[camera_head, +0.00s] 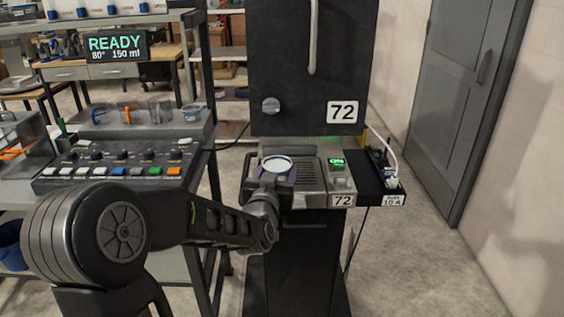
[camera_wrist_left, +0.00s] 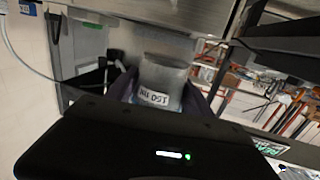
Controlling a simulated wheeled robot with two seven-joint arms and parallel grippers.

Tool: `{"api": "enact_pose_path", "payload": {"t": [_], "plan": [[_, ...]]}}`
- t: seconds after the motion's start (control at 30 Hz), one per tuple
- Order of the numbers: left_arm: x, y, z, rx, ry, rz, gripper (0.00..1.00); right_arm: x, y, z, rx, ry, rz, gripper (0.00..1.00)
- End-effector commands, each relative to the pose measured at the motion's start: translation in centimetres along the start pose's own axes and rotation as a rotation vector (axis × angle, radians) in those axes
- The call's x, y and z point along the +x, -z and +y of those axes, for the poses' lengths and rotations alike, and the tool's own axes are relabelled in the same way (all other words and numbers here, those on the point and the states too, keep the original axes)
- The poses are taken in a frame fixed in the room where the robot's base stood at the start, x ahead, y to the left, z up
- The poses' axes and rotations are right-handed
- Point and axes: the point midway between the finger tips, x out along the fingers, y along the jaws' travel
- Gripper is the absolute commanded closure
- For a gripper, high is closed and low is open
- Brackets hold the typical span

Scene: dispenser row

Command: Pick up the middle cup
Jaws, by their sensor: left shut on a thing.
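My left gripper (camera_head: 277,184) is shut on a translucent cup (camera_head: 277,167) at the dispenser marked 72. In the head view the cup's round pale rim shows above the fingers, over the left part of the dispenser's grille. In the left wrist view the cup (camera_wrist_left: 163,78) sits between the two dark fingers (camera_wrist_left: 160,92), with an upside-down "150 ml" label facing the camera. I cannot tell whether its base touches the grille. Several other cups (camera_head: 160,112) stand in a row on a raised shelf at the left. My right gripper is not in view.
The dispenser (camera_head: 312,170) has a green "ON" display (camera_head: 337,162) and a black panel above. A black side tray (camera_head: 378,185) with a cable is at its right. A control panel (camera_head: 120,172) and a "READY" sign (camera_head: 116,46) are at left. Open floor lies right.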

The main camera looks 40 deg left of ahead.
Motion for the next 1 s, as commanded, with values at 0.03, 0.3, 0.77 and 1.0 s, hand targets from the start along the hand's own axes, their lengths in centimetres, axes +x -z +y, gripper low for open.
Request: {"api": "enact_pose_path", "payload": {"t": [0.03, 0.3, 0.77, 1.0], "plan": [[-1.8, 0.0, 0.0, -0.005, -0.001, 0.003, 0.87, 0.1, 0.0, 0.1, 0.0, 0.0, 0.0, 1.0], [-7.6, -0.9, -0.1, -0.004, 0.006, 0.007, 0.87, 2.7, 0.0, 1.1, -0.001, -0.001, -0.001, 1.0], [-9.3, -0.4, 0.0, 0.001, -0.001, 0.001, 0.87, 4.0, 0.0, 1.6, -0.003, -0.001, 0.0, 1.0], [-9.3, -0.4, 0.0, 0.001, 0.0, 0.001, 0.87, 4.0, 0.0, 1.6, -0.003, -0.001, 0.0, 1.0]]}}
